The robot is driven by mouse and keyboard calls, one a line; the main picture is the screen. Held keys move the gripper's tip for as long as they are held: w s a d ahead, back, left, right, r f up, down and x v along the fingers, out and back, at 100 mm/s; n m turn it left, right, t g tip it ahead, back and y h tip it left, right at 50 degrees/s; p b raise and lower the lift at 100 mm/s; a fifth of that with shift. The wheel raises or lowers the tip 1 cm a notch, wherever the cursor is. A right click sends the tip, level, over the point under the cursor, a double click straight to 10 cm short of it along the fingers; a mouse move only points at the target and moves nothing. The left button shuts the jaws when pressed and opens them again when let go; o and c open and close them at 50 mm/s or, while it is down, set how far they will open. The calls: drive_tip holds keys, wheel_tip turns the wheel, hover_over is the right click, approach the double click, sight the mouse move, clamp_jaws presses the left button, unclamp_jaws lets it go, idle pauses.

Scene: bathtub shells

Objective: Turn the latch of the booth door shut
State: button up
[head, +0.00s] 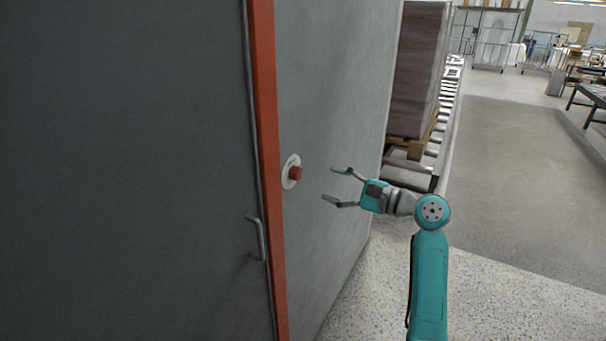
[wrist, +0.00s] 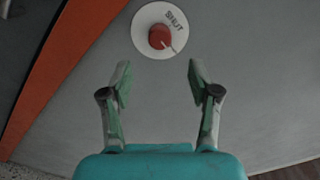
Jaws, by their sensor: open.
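The latch is a red knob (head: 296,173) on a round white plate (head: 287,180), mounted on the grey wall beside the orange door frame. In the wrist view the red knob (wrist: 160,37) sits ahead of my fingers, and the white plate (wrist: 142,48) carries the word SHUT at its upper right. A pale mark on the knob points to the lower right, away from that word. My gripper (head: 327,184) is open and empty, to the right of the knob and apart from it. The fingertips (wrist: 157,80) show on both sides below the knob. The dark booth door (head: 130,170) looks closed against its frame.
A metal handle (head: 258,238) sticks out from the door near the orange frame (head: 268,130). A tall brown stack (head: 417,70) on a pallet stands behind the booth wall (head: 335,90).

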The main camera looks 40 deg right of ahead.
sight(300, 175)
drive_tip(key=x, duration=0.9)
drive_tip(key=shift+w+a+f, duration=0.1)
drive_tip(key=shift+w+a, duration=0.05)
drive_tip(key=shift+w, duration=0.15)
drive_tip(key=shift+c, duration=0.2)
drive_tip(key=c, duration=1.1)
